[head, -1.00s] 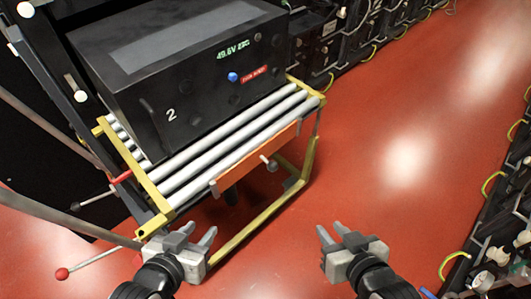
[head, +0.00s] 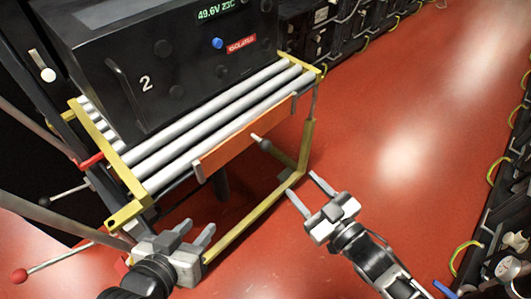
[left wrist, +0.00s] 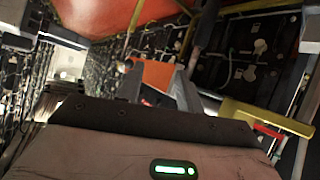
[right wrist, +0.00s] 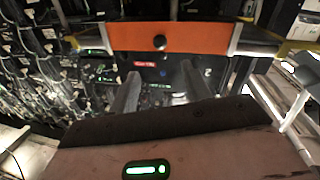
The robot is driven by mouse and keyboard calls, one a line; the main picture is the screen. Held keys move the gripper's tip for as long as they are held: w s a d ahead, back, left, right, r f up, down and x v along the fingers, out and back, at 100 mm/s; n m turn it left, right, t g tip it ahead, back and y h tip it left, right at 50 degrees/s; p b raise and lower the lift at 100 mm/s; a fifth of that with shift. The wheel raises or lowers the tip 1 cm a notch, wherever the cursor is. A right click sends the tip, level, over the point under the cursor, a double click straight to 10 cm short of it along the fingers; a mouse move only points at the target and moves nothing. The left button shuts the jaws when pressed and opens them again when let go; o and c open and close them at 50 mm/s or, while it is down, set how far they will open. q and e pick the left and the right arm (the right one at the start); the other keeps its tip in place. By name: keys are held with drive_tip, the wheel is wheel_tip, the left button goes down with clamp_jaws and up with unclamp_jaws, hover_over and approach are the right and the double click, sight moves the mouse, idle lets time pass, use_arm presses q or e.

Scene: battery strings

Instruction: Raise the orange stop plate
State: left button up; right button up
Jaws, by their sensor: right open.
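The orange stop plate (head: 235,142) hangs along the front edge of the roller table, below the roller tops. A knob (head: 262,142) sticks out from its front. The plate (right wrist: 120,37) and dark knob (right wrist: 159,42) show ahead of the fingers in the right wrist view. My right gripper (head: 302,184) is open and empty, to the lower right of the knob and apart from it. My left gripper (head: 199,227) is open and empty below the plate's left end. The plate also shows partly behind its fingers in the left wrist view (left wrist: 155,73).
A black battery box (head: 180,75) marked 2 sits on the rollers (head: 215,115) behind the plate. A yellow frame (head: 255,217) runs below. A red-knobbed lever (head: 20,275) stands out at left. Battery racks line the right side; the red floor (head: 390,160) between is clear.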

sight(269, 149)
drive_tip(key=b+x, duration=0.2)
drive_tip(key=x, duration=1.2)
drive_tip(key=shift+w+r, duration=0.1)
drive_tip(key=shift+r, duration=0.05)
use_arm(q)
drive_tip(key=shift+g, duration=0.6)
drive_tip(key=shift+w+d+f, duration=0.1)
drive_tip(key=shift+d+f, duration=0.1)
drive_tip(key=shift+f, duration=0.6)
drive_tip(key=shift+w+d+f, duration=0.1)
drive_tip(key=shift+d+f, duration=0.1)
drive_tip(key=shift+f, duration=0.65)
drive_tip(key=shift+w+d+f, duration=0.1)
drive_tip(key=shift+d+f, duration=0.1)
drive_tip(key=shift+f, duration=0.6)
use_arm(e)
drive_tip(key=shift+w+a, duration=0.35)
drive_tip(key=shift+w, duration=0.15)
